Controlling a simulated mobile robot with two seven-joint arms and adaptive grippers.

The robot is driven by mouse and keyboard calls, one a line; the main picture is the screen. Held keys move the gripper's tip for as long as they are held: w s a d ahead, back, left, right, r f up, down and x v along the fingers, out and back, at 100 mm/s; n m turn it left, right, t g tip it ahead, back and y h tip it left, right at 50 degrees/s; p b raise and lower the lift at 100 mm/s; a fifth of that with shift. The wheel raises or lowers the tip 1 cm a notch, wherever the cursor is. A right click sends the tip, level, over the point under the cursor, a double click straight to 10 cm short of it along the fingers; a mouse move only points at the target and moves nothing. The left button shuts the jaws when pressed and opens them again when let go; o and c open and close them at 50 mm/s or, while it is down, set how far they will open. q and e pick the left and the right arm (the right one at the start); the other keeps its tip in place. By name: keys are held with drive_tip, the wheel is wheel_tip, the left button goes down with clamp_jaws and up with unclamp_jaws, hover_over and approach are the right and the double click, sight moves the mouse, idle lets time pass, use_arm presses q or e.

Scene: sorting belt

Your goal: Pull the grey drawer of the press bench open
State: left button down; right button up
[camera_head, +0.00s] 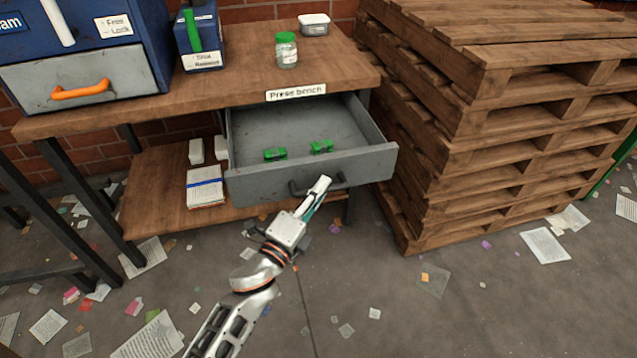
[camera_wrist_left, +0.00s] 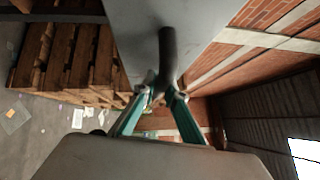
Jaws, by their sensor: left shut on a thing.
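The grey drawer (camera_head: 262,190) of the press bench (camera_head: 240,92) stands pulled out under the bench top, with its inside open to view. Two small green things (camera_head: 275,154) lie on its floor. My left gripper (camera_head: 318,188) is at the drawer's front, shut on the dark bar handle (camera_head: 300,188). In the left wrist view the handle (camera_wrist_left: 167,55) runs between the two teal fingers (camera_wrist_left: 158,98), against the grey drawer front (camera_wrist_left: 140,35). My right gripper is not in view.
A tall stack of wooden pallets (camera_head: 470,130) stands close to the drawer's right side. A jar with a green lid (camera_head: 286,50) and a clear tub (camera_head: 314,24) stand on the bench. A paper stack (camera_head: 205,187) lies on the lower shelf. Paper scraps litter the floor.

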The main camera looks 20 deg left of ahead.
use_arm(q)
drive_tip(key=shift+s+d, duration=0.3)
drive_tip(key=shift+s, duration=0.25)
drive_tip(key=c, duration=2.1)
unclamp_jaws()
drive_tip(key=shift+o, duration=0.3)
drive_tip(key=v, duration=1.2)
